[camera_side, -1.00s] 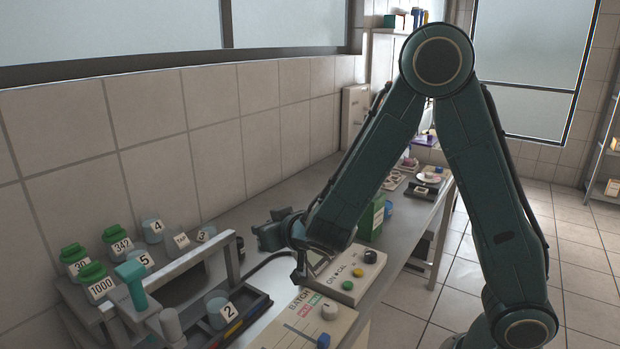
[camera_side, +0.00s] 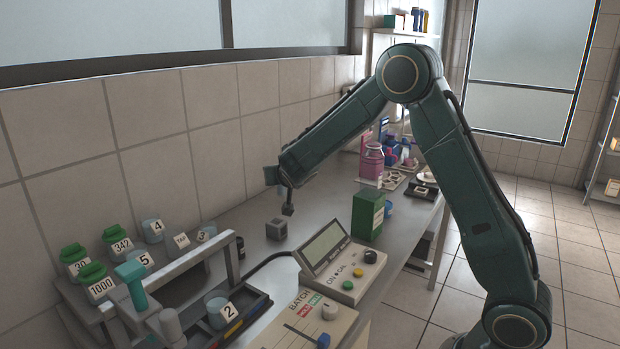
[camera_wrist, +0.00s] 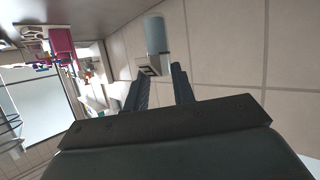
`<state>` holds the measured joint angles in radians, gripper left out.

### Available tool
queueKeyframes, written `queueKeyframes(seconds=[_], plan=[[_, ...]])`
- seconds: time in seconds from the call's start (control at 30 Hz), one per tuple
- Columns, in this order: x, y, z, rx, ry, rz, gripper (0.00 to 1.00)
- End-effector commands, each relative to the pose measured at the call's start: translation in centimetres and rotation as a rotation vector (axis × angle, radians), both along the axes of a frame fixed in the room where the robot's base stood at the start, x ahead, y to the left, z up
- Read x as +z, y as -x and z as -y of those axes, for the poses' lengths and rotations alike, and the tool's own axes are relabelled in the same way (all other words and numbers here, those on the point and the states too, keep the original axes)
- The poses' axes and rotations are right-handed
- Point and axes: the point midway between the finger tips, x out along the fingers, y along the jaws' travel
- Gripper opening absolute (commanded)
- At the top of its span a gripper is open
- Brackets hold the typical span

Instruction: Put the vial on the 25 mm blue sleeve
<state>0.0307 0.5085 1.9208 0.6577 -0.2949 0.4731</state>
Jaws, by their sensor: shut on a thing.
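My gripper (camera_wrist: 157,80) is shut on the vial (camera_wrist: 155,35) in the wrist view. The vial is a pale blue cylinder with a light, dark-marked block or label at the fingers. In the side view my gripper (camera_side: 271,176) is raised above the bench, near the wall, and the vial is hidden there. I cannot tell for certain which thing is the 25 mm blue sleeve. A tray (camera_side: 266,299) with red, yellow and blue marks stands at the lower middle, with a pale blue piece labelled 2 (camera_side: 217,309) in it.
A small grey block (camera_side: 277,229) stands on the bench below my gripper. A screen unit (camera_side: 325,247), a green box (camera_side: 368,214) and a pink bottle (camera_side: 371,162) stand to the right. A rail (camera_side: 199,251) and several labelled jars crowd the left.

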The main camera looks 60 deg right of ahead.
Motion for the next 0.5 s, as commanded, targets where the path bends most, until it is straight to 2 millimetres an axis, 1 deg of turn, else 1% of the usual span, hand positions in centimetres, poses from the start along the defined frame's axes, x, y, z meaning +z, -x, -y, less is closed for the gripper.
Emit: queueKeyframes(seconds=[0.03, 0.17, 0.2, 0.3, 0.4, 0.5], plan=[[0.5, -0.4, 1.9, -0.032, 0.001, 0.001, 0.0], [1.7, -1.1, 6.0, -0.101, 0.002, -0.009, 0.0], [2.1, -1.2, 7.3, -0.122, 0.002, -0.01, 0.0], [3.0, -1.3, 10.5, -0.168, 0.001, -0.018, 0.0], [3.8, -1.2, 13.2, -0.205, 0.001, -0.025, 0.0], [4.5, -1.1, 15.3, -0.234, 0.0, -0.03, 0.0]])
